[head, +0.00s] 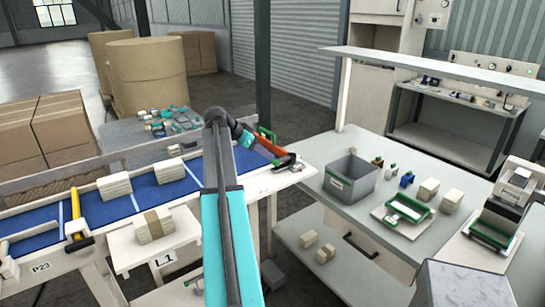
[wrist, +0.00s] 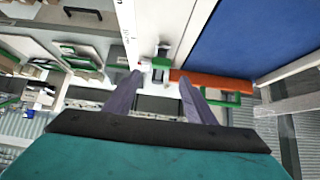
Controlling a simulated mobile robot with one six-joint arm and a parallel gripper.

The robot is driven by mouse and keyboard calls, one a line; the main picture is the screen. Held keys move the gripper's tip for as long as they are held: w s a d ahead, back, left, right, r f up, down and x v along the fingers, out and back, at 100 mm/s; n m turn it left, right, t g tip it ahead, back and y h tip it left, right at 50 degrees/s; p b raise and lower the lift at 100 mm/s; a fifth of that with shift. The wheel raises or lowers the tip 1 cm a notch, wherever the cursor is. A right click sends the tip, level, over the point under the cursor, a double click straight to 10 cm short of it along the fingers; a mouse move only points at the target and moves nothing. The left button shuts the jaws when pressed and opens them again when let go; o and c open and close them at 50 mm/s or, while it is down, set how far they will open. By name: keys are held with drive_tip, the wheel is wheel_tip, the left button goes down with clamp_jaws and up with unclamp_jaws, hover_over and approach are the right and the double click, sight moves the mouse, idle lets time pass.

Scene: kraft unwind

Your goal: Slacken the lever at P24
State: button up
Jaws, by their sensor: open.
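An orange-red bar (head: 270,146) lies across the right end of the blue belt, with a dark and red fitting (head: 286,160) at its near end. I take this as the P24 station; no P24 label is readable. In the wrist view the orange bar (wrist: 212,82) runs right from a small fitting with red, green and pale parts (wrist: 160,65). My gripper (wrist: 160,76) is open and empty, its two fingers apart below that fitting in the picture. I cannot tell whether they touch it. In the head view, my arm hides part of the belt and my fingers are not clear.
A yellow bar (head: 75,216) crosses the belt at the P23 label (head: 40,267). Pale stacks (head: 115,186) sit on the belt (head: 105,207). Right of it, a bench (head: 345,226) holds a grey bin (head: 350,180) and green-edged trays (head: 405,212). A green frame (head: 265,132) stands behind the orange bar.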

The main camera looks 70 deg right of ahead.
sight(275, 160)
drive_tip(key=shift+p+x, duration=1.05)
drive_tip(key=shift+x, duration=2.55)
clamp_jaws()
drive_tip(key=shift+d, duration=0.4)
drive_tip(key=shift+a, duration=0.45)
